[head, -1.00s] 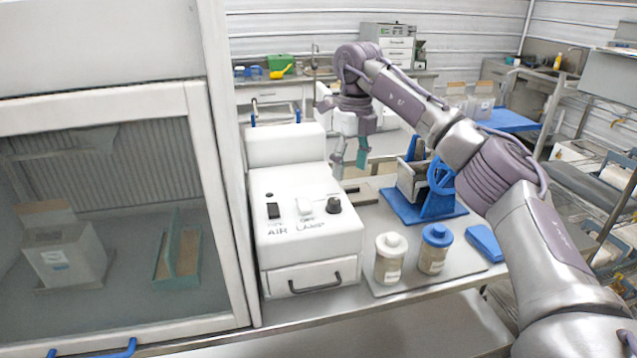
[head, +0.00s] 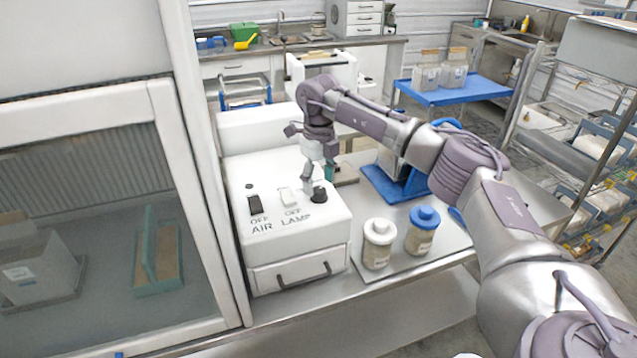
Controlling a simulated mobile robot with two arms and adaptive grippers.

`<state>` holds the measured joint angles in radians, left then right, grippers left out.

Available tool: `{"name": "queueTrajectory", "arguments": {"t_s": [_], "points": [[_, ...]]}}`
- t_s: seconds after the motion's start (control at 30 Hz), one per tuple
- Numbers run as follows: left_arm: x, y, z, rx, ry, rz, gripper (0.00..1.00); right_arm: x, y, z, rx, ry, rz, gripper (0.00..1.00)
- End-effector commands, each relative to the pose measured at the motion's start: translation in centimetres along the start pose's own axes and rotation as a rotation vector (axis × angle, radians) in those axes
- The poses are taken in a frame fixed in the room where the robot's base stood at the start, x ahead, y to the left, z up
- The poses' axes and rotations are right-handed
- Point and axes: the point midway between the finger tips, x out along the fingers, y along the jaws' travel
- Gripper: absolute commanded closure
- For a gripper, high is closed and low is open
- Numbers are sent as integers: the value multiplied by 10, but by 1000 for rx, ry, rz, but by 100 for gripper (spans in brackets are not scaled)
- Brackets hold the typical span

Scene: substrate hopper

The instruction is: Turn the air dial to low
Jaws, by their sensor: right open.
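The white control box (head: 295,235) shows at the middle left. On its sloping top are a black switch (head: 254,205) over the words OFF AIR, a white switch (head: 287,197) over OFF LAMP, and a black round dial (head: 320,196) at the right. My right gripper (head: 319,183) points down just above the dial, open, with its fingertips on either side of the dial's top. I cannot tell whether they touch it. The dial's pointer and marks are too small or hidden to read. My left gripper is out of view.
Two lidded jars, one white (head: 378,245) and one blue-topped (head: 422,232), stand on a tray right of the box. A blue stand (head: 385,186) is behind them, partly covered by my right arm. A glass-fronted cabinet (head: 175,200) rises close on the left.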

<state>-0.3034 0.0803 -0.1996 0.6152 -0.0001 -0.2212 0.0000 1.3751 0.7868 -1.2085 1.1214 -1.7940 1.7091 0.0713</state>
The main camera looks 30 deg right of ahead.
Motion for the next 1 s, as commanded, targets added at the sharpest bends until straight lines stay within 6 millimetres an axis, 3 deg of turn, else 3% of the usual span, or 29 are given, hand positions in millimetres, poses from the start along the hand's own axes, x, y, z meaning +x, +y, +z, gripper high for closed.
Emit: {"name": "queueTrajectory", "arguments": {"t_s": [0.07, 0.17, 0.53, 0.9, 1.0], "points": [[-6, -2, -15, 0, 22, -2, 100, 10, 0, 0, 1, 2, 1, 38], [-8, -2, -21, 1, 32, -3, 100, 19, 0, 0, 0, 2, 1, 38], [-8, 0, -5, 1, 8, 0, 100, 26, 0, 0, 0, 0, 0, 38], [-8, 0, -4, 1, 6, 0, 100, 26, 0, 0, 0, 0, 0, 98], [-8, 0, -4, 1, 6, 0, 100, 26, 0, 0, -2, 0, 0, 98]]}}
